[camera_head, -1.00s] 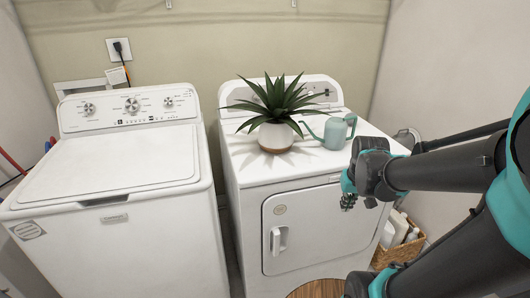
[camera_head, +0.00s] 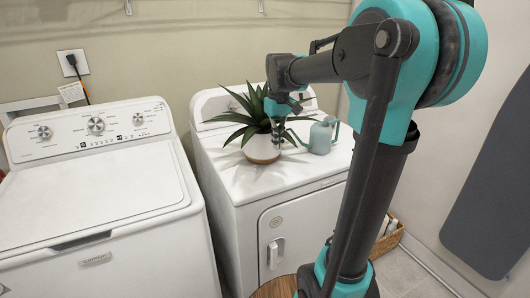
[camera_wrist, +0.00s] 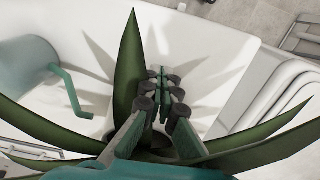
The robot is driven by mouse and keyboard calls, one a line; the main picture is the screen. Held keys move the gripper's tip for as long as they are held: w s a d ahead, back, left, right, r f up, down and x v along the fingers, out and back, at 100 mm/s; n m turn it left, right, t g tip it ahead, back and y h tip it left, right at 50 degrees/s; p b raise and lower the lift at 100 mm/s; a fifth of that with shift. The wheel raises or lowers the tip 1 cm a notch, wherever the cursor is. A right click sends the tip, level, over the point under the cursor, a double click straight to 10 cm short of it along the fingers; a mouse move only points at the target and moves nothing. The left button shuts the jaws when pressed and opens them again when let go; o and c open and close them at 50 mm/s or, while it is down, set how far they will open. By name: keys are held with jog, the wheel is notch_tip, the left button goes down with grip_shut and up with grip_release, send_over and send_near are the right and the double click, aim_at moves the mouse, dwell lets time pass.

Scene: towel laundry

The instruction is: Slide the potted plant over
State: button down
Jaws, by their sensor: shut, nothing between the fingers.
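The potted plant (camera_head: 262,149) has long green pointed leaves and a white pot with a brown base. It stands upright on top of the dryer (camera_head: 225,178). My gripper (camera_head: 279,135) is shut and empty, pointing down among the leaves at the right side of the pot. In the wrist view, my gripper's fingers (camera_wrist: 163,90) are together, with green leaves (camera_wrist: 128,65) around them. The pot is mostly hidden in that view. I cannot tell whether the fingers touch the pot.
A pale teal watering can (camera_head: 321,137) stands on the dryer just right of the plant. It also shows in the wrist view (camera_wrist: 25,68). A white washer (camera_head: 85,195) stands left of the dryer. A wicker basket (camera_head: 387,240) sits on the floor at right.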

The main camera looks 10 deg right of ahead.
aim_at(271, 167)
notch_tip(271, 167, down, 9)
jog(key=shift+f, duration=0.1)
jog(key=w, duration=0.1)
jog(key=w+a, duration=0.1)
jog(key=shift+w+f, duration=0.15)
jog(key=shift+w, duration=0.25)
jog(key=shift+w+a, duration=0.15)
jog(key=shift+w, duration=0.35)
jog(key=w+a, duration=0.2)
jog(key=w, duration=0.4)
jog(key=w+a, duration=0.2)
jog(key=w, duration=0.4)
jog(key=w+a, duration=0.2)
jog(key=w, duration=0.5)
jog(key=shift+a, duration=0.4)
jog(key=shift+s, duration=0.1)
